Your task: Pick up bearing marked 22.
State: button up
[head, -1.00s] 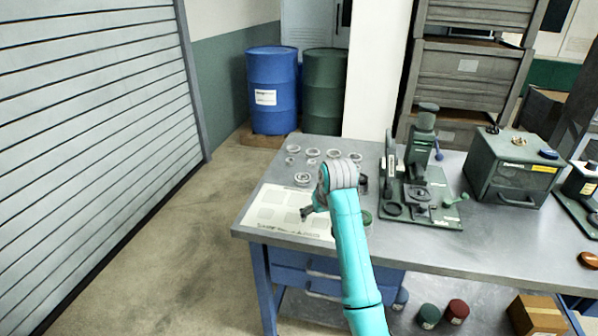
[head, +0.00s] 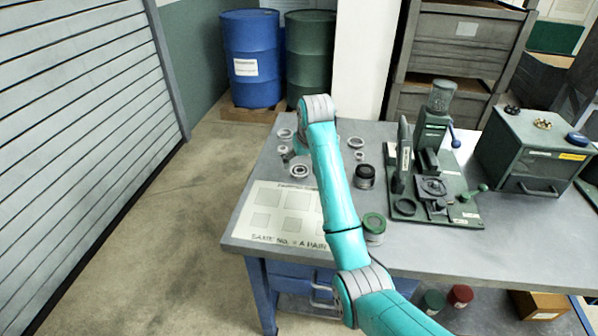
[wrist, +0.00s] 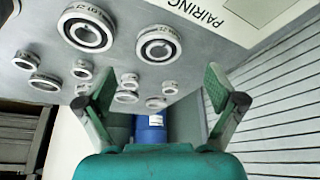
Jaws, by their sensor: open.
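Several ring bearings lie on the grey bench. In the wrist view two large ones, a left one (wrist: 86,28) and a right one (wrist: 159,44), are nearest, with marks on their rims too small to read surely. Smaller rings (wrist: 82,73) and others (wrist: 170,87) lie beyond. I cannot tell which is marked 22. My gripper (wrist: 158,84) is open and empty, its fingers apart above the bench. In the head view it is small and partly hidden near the back left rings, beyond the large front bearing (head: 299,171).
A pairing sheet (head: 262,225) with printed squares lies at the bench's front left. A green-lidded jar (head: 374,224), a dark jar (head: 364,178) and a green press (head: 432,150) stand to the right of it. A blue drum (head: 250,60) stands behind the bench.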

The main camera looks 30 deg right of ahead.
aim_at(300, 169)
jog(key=shift+w+x, duration=0.2)
jog(key=shift+x, duration=2.85)
jog(key=shift+d+r, duration=0.1)
jog(key=shift+d, duration=0.05)
jog(key=c, duration=1.4)
